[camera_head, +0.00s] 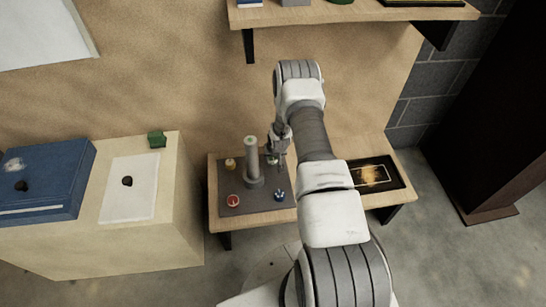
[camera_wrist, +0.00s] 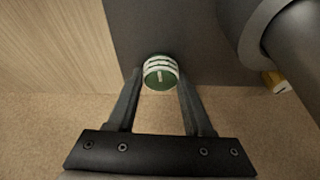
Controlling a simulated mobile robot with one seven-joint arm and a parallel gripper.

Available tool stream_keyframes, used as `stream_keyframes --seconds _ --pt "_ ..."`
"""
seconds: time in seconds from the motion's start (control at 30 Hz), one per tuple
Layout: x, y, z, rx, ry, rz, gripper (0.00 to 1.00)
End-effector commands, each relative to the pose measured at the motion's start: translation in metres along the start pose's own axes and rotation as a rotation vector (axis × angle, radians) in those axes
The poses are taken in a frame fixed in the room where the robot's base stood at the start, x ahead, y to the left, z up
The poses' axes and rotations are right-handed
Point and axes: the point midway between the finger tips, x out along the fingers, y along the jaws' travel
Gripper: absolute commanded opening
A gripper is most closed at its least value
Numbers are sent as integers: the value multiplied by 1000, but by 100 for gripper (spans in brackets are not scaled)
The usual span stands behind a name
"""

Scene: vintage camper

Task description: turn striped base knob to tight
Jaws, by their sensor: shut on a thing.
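The striped base knob (camera_wrist: 160,73) is green with white bands around its side and a pale mark on its face. In the wrist view the mark runs nearly up and down. My gripper (camera_wrist: 160,78) has one finger on each side of the knob and is shut on it. In the head view my gripper (camera_head: 275,152) is low over the back right of the dark base plate (camera_head: 262,206), and the knob is mostly hidden behind it. No tight marking can be read.
A tall grey post (camera_head: 252,162) stands just left of my gripper. The plate also carries a yellow knob (camera_head: 230,164), a red knob (camera_head: 233,200) and a blue knob (camera_head: 279,195). A dark framed panel (camera_head: 376,175) lies to the right. A shelf (camera_head: 350,14) hangs above.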

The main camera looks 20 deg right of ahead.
Motion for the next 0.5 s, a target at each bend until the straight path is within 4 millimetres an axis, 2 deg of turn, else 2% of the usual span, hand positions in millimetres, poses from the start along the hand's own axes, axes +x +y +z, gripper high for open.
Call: stream_keyframes --seconds 0.13,0.17,0.3,0.5 --pt "0 0 0 1 -1 -1 0" --pt "0 0 0 0 0 -1 56" --pt "0 0 0 0 0 -1 81" --pt "0 0 0 -1 0 -1 81"
